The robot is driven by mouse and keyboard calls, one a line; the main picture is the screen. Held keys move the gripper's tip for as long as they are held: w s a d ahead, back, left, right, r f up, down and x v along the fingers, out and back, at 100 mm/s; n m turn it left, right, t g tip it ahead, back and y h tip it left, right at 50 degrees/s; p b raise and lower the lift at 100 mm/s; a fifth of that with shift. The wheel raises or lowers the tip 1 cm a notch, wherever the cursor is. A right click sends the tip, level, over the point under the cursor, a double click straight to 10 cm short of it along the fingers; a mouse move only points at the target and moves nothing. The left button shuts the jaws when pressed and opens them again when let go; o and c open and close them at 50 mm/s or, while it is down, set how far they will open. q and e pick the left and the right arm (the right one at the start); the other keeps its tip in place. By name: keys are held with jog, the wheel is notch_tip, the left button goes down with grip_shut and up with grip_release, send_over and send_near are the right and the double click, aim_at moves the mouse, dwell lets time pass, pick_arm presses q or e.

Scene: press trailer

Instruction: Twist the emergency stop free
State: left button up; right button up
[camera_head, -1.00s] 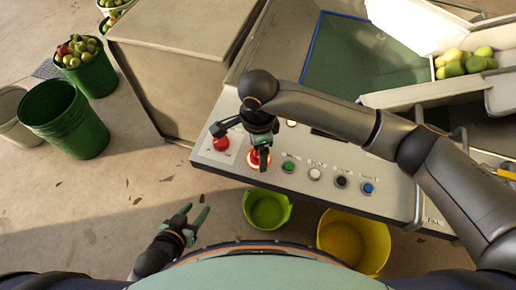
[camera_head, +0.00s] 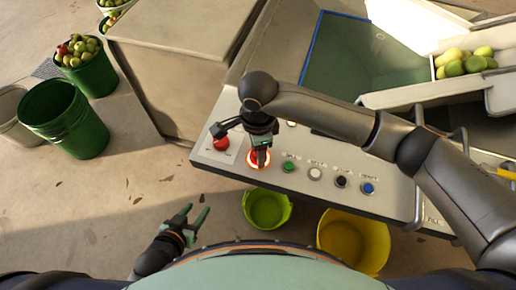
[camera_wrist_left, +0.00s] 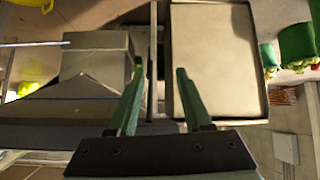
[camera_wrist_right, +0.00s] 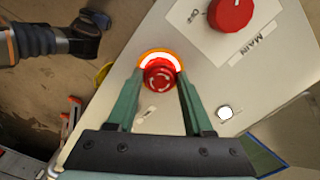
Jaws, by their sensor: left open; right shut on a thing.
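The emergency stop (camera_wrist_right: 160,80) is a red button with curved arrow marks and a lit orange-white ring, on the pale control panel (camera_wrist_right: 125,100). In the head view its glowing ring (camera_head: 252,165) shows below my right gripper (camera_head: 261,158), which partly hides the button. In the right wrist view my right gripper (camera_wrist_right: 159,88) has one finger on each side of the button and is shut on it. My left gripper (camera_head: 197,210) is open and empty above the floor, left of the green tub, away from the panel.
A red MAIN knob (camera_wrist_right: 230,12) sits close beside the emergency stop. Green (camera_head: 288,167), white, black and blue (camera_head: 367,188) buttons line the panel to the right. A green tub (camera_head: 266,208) and a yellow bucket (camera_head: 352,240) stand below the panel edge. Floor at lower left is clear.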

grip_shut()
pick_arm(q)
jog(key=shift+f, duration=0.15)
pick_arm(e)
jog(key=shift+m, duration=0.3)
jog(key=shift+m+b, duration=0.5)
jog(key=shift+m, duration=0.4)
jog(key=shift+m+b, duration=0.4)
jog(key=shift+m, duration=0.8)
pick_arm(q)
jog(key=shift+w+d+f+b, duration=0.45)
jog(key=shift+w+d+f, duration=0.1)
jog(key=shift+d, duration=0.15)
pick_arm(e)
jog(key=shift+m, duration=1.5)
pick_arm(q)
jog(key=shift+s, duration=0.15)
pick_arm(e)
jog(key=o, duration=1.2)
grip_release()
